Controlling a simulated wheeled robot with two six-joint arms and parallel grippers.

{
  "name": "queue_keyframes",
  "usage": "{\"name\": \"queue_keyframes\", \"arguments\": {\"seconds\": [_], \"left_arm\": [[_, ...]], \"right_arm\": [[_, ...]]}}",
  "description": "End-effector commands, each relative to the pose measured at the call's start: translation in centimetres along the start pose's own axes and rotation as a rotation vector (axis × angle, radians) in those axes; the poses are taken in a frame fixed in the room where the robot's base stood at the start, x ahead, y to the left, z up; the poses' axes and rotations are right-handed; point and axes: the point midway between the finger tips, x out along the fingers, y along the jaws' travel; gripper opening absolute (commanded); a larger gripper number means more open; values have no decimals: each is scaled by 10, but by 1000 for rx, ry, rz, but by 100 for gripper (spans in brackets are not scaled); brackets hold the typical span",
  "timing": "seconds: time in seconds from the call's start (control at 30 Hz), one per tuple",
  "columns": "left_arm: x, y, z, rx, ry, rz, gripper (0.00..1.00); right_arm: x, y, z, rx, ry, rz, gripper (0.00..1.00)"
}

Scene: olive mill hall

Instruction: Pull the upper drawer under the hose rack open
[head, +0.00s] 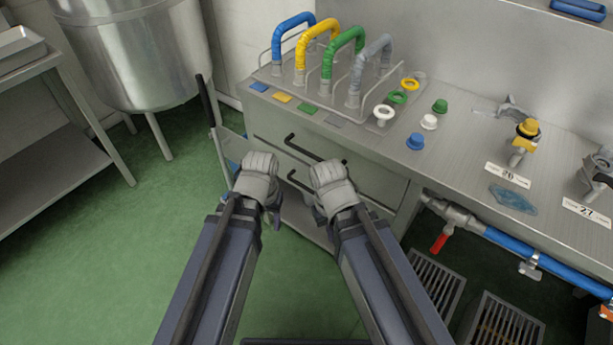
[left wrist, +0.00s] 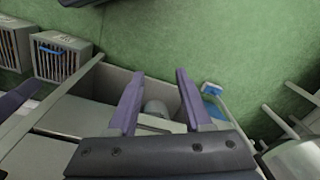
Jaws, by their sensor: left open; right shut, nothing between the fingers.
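The hose rack (head: 318,85) stands on the steel counter with blue, yellow, green and grey looped hoses. Under it, the upper drawer (head: 272,133) looks closed, with a dark bar handle (head: 303,149) across its front. A second dark handle (head: 297,182) sits lower, partly behind my right gripper. My left gripper (head: 268,205) is in front of the cabinet, left of the handles; its fingertips are mostly hidden in the head view. In the left wrist view its purple fingers (left wrist: 160,98) are apart, with no handle visible between them. My right gripper (head: 322,205) is shut and empty beside the lower handle.
A steel tank (head: 135,50) and a side table (head: 50,120) stand at the left. Coloured caps and rings (head: 415,141) lie on the counter. A blue pipe with a red valve lever (head: 439,243) runs below at the right. Green floor is free at the left.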

Motion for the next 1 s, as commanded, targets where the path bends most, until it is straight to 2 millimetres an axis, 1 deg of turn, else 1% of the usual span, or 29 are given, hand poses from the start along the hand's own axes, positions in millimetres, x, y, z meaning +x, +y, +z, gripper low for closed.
{"name": "queue_keyframes", "arguments": {"seconds": [0.03,0.1,0.27,0.3,0.43,0.5,0.6,0.67,0.7,0.73,0.77,0.83,0.87,0.97,1.0], "left_arm": [[35,-3,-2,-13,5,7,50],[57,-6,-4,-28,11,19,50],[109,-10,-11,-62,30,60,50],[121,-11,-13,-72,36,73,50],[162,-11,-22,-103,59,136,50],[182,-8,-28,-122,77,185,50],[206,-1,-42,-151,111,284,50],[216,7,-54,-173,142,368,50],[220,14,-65,-189,169,443,50],[217,19,-73,-201,190,500,50],[213,24,-80,-213,210,556,50],[198,35,-98,-239,260,688,50],[190,38,-106,-251,281,744,50],[158,48,-131,-291,359,938,50],[142,48,-142,-310,392,1019,50]], "right_arm": [[34,-3,-2,-1,0,0,0],[57,-5,-3,-1,1,1,0],[108,-10,-6,-3,1,1,0],[120,-12,-7,-3,1,1,0],[161,-15,-10,-5,2,1,0],[183,-18,-11,-5,2,2,0],[212,-20,-12,-6,2,2,0],[229,-22,-14,-7,2,2,0],[240,-23,-14,-7,2,2,0],[243,-23,-14,-7,2,2,0],[246,-23,-14,-8,2,2,0],[249,-24,-15,-8,2,2,0],[251,-24,-15,-8,2,2,0],[253,-24,-15,-8,2,2,0],[253,-24,-15,-8,2,2,0]]}}
